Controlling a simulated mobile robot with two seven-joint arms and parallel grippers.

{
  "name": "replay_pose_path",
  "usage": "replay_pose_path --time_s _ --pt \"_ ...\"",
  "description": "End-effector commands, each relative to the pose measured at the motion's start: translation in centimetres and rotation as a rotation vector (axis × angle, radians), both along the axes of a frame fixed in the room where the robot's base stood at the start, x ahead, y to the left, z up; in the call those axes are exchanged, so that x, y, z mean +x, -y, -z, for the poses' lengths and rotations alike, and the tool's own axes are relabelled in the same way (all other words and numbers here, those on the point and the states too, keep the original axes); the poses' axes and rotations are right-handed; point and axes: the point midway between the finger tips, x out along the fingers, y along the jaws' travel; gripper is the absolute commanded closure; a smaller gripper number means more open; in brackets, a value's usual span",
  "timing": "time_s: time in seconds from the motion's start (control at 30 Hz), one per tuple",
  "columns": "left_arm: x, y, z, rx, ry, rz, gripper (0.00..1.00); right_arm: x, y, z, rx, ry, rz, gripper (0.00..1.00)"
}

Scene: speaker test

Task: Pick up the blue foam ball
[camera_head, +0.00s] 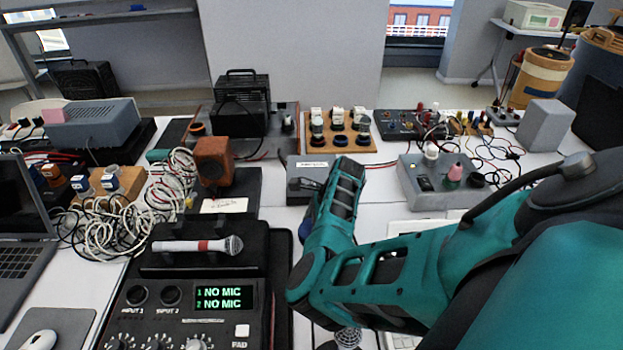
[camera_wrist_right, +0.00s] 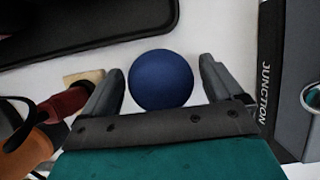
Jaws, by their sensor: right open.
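The blue foam ball (camera_wrist_right: 160,80) rests on the white table top in the right wrist view. My right gripper (camera_wrist_right: 162,68) is open, with one dark finger on each side of the ball. A gap shows between the ball and each finger, and the gripper holds nothing. In the head view a small patch of blue (camera_head: 308,222) shows at the left edge of my right arm, which hides most of that spot. My right fingertips are hard to make out there. My left gripper is not in view.
A mixer with a "NO MIC" display (camera_head: 224,298) and a microphone (camera_head: 197,245) stand left of my right arm. A grey box marked "JUNCTION" (camera_wrist_right: 269,90) stands right of the ball in the wrist view. A dark panel (camera_wrist_right: 85,22) lies beyond it. Tangled cables (camera_head: 110,220) lie left.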

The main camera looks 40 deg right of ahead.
Motion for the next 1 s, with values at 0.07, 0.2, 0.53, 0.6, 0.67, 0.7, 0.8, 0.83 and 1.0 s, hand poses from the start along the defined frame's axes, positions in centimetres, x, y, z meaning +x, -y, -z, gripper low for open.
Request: replay_pose_path --time_s 0.07,0.2,0.53,0.6,0.67,0.7,0.8,0.83,1.0 --pt "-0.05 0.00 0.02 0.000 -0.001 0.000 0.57 0.04 -0.05 0.22 0.000 0.000 0.001 0.06" --pt "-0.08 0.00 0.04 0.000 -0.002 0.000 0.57 0.05 -0.03 0.22 0.000 0.000 0.001 0.06" --pt "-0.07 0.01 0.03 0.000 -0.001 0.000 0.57 0.04 -0.01 0.19 -0.001 0.000 0.000 0.34" --pt "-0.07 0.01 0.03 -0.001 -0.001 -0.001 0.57 0.04 -0.02 0.19 -0.001 0.000 0.000 0.41" --pt "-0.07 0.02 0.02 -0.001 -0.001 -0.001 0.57 0.04 -0.01 0.18 -0.001 0.000 0.000 0.47" --pt "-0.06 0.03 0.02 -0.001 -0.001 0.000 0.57 0.04 -0.01 0.18 -0.001 0.000 0.000 0.50" --pt "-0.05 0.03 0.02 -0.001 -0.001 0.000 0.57 0.04 -0.02 0.18 -0.001 0.000 0.000 0.60" --pt "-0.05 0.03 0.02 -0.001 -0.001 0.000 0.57 0.04 -0.02 0.18 -0.001 0.001 0.000 0.61" --pt "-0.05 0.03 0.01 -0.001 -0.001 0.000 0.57 0.05 -0.02 0.16 -0.001 0.001 0.000 0.61"
